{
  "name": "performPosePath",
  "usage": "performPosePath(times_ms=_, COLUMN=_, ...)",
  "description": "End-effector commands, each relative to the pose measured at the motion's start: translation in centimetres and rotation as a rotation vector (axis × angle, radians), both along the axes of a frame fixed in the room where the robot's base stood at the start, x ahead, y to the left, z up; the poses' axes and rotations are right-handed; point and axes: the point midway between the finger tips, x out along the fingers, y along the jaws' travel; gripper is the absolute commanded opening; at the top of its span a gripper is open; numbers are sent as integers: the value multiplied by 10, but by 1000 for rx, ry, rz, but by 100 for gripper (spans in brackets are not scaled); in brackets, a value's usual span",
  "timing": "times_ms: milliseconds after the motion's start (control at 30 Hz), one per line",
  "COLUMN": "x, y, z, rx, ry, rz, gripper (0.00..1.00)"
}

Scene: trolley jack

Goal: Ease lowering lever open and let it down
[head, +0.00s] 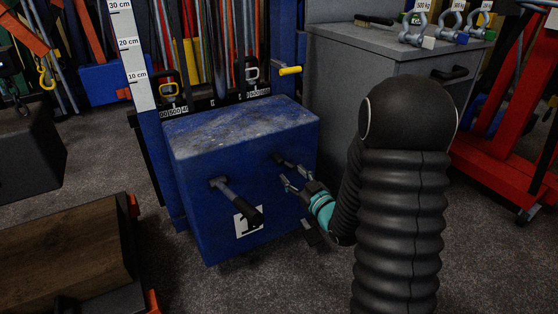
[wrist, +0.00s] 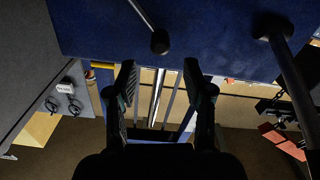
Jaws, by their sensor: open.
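The blue jack housing (head: 225,170) stands on the floor, its top scuffed. A lever with a thick black grip (head: 242,203) sticks out of its front face. In the wrist view a thin metal rod ends in a round black knob (wrist: 160,42); this looks like the lowering lever. The thicker lever also shows there at the right (wrist: 292,65). My gripper (head: 284,173) is open at the right part of the front face. In the wrist view its fingers (wrist: 160,76) are apart and empty, with the knob beyond the gap. I cannot tell whether they touch it.
A height scale (head: 133,55) and a yellow-gripped handle (head: 290,71) are behind the housing. A grey cabinet (head: 350,95) with shackles on top stands at the back right. A red frame (head: 500,150) is further right. A wood-topped block (head: 60,250) lies front left.

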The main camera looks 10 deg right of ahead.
Motion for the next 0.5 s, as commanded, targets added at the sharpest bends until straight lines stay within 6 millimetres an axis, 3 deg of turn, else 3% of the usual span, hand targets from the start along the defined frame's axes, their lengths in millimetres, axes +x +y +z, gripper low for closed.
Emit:
performPosePath(times_ms=300, x=56, y=19, z=0, rx=0, ry=0, rz=2, gripper=52)
performPosePath(times_ms=500, x=79, y=26, z=0, rx=0, ry=0, rz=1, gripper=52)
